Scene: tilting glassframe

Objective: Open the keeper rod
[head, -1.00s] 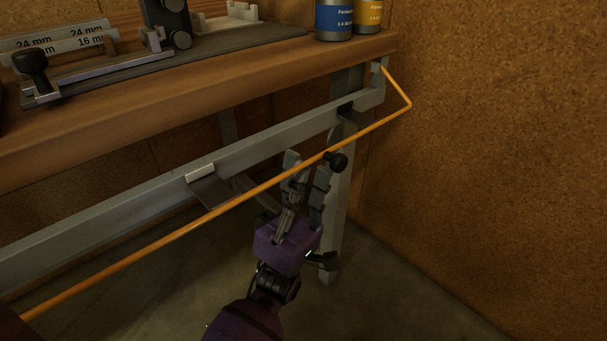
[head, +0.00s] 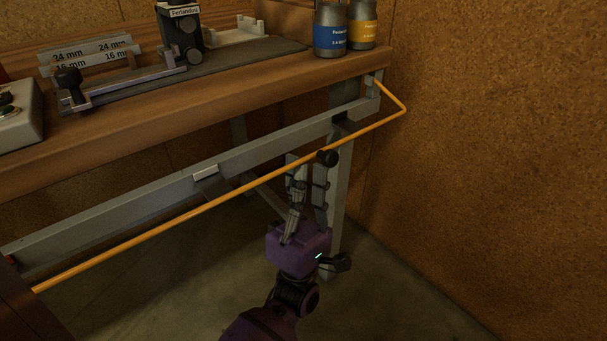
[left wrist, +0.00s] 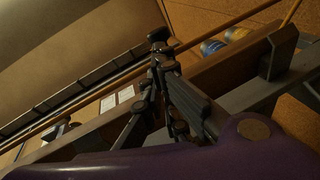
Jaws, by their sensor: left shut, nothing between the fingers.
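The keeper rod is a long orange bar (head: 190,213) running along the front of the bench frame, bent back to a bracket at its right end. My right gripper is not in view.
The wooden bench top (head: 150,125) overhangs a grey steel rail (head: 265,155) with a leg behind my gripper. A blue-labelled can (head: 330,32) and a yellow-labelled can (head: 363,25) stand at the bench's right end. A cork wall (head: 500,150) closes the right side. The floor below is clear.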

